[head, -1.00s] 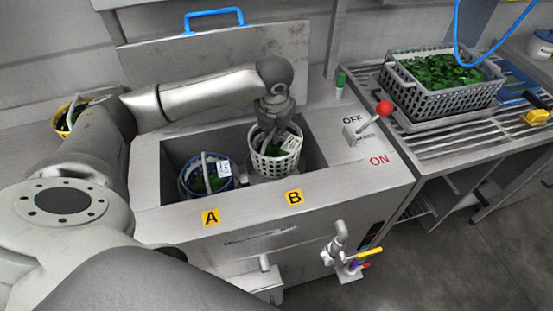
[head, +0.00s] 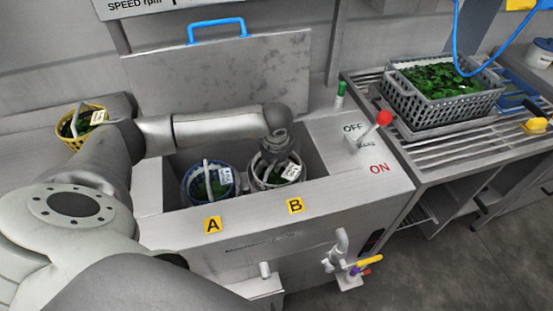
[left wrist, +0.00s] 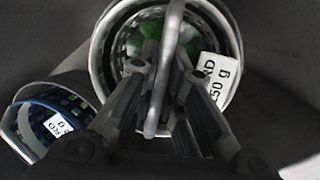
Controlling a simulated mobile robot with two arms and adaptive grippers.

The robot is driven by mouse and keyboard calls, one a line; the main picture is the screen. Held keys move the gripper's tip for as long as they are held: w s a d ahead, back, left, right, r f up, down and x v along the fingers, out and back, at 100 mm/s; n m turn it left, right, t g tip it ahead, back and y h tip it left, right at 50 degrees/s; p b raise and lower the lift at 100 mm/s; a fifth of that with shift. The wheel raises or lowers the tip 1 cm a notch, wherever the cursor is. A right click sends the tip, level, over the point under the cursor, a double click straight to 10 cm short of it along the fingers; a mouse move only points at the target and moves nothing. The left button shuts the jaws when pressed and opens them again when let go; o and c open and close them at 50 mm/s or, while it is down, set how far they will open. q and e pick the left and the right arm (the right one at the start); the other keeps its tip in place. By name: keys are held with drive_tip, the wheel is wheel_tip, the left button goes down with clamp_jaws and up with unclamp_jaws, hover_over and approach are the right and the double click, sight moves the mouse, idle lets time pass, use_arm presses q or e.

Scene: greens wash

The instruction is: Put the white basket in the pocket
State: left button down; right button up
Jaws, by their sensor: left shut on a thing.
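The white basket (head: 256,181) holds green leaves and a white label. It sits low in the right-hand part of the steel tank (head: 317,160), behind label B (head: 295,205), with most of its wall hidden by the front edge. My left gripper (head: 273,156) is above it, shut on its handle; the left wrist view shows the fingers (left wrist: 163,75) at the handle over the basket's rim (left wrist: 101,60). I cannot tell whether the basket touches the bottom. My right gripper is not in view.
A blue basket (head: 188,185) with greens stands in the tank behind label A (head: 213,224). A yellow basket (head: 71,140) is at the left. A red-knobbed lever (head: 384,118) stands right of the tank. A grey crate of greens (head: 447,108) sits on the slatted rack. The lid (head: 220,85) is raised.

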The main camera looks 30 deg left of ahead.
use_arm(q)
drive_tip(key=c, duration=1.5)
unclamp_jaws()
drive_tip(key=shift+c, duration=0.2)
drive_tip(key=shift+r, duration=0.1)
drive_tip(key=b+v, duration=0.1)
drive_tip(key=v, duration=1.1)
drive_tip(key=shift+s, duration=0.1)
